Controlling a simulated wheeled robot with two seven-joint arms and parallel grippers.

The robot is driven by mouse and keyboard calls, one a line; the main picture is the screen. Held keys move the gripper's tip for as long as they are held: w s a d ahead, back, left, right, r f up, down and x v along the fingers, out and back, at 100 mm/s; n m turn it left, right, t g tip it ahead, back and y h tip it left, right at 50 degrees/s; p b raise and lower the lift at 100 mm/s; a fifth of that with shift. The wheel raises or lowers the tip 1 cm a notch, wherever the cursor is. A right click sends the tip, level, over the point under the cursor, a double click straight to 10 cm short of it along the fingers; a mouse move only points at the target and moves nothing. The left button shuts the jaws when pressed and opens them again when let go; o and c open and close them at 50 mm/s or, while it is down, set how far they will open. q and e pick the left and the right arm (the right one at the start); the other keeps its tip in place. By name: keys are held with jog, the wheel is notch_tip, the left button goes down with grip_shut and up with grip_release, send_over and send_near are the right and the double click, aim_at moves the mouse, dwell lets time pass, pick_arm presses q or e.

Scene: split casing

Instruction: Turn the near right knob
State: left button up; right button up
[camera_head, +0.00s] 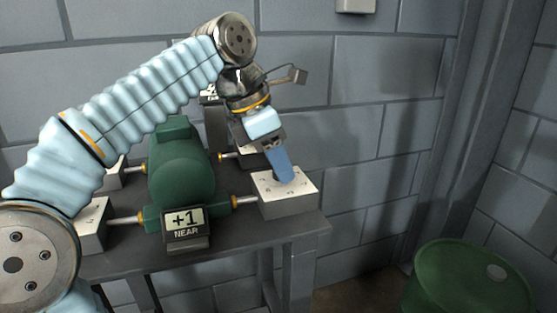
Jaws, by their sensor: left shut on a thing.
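The near right block (289,203) is a pale box with small marks on its top, at the right end of the table. My left gripper (284,176) reaches down onto the top of this block and is shut there. The knob between its fingers is hidden by the blue fingers. A green casing (181,179) stands in the middle of the table, joined to the block by a shaft with a yellow ring (236,201). A sign reading "+1 NEAR" (185,223) stands in front of the casing. My right gripper is not in view.
Another pale block (92,226) sits at the near left, and a further one (112,177) behind it. The dark table (230,243) ends just right of the near right block. A green barrel (465,275) stands on the floor at right. A grey block wall is behind.

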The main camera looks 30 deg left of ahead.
pick_arm(q)
jog(key=shift+r+m+p, duration=0.2)
jog(key=shift+m+p, duration=0.5)
jog(key=shift+p, duration=0.3)
jog(key=m, duration=0.1)
jog(key=m+g+h+p, duration=0.1)
jog(key=shift+w+a+f+m, duration=0.1)
jog(key=shift+w+m, duration=0.05)
jog(key=shift+m, duration=0.15)
jog(key=m, duration=0.1)
jog(key=m+g, duration=0.1)
jog(key=m, duration=0.1)
jog(key=shift+w+f+g+h+p, duration=0.1)
jog(key=shift+g+h+p, duration=0.2)
jog(key=shift+w+m+g, duration=0.1)
jog(key=shift+m+g, duration=0.6)
jog(key=shift+m, duration=1.8)
jog(key=o, duration=1.1)
jog(key=shift+c, duration=0.2)
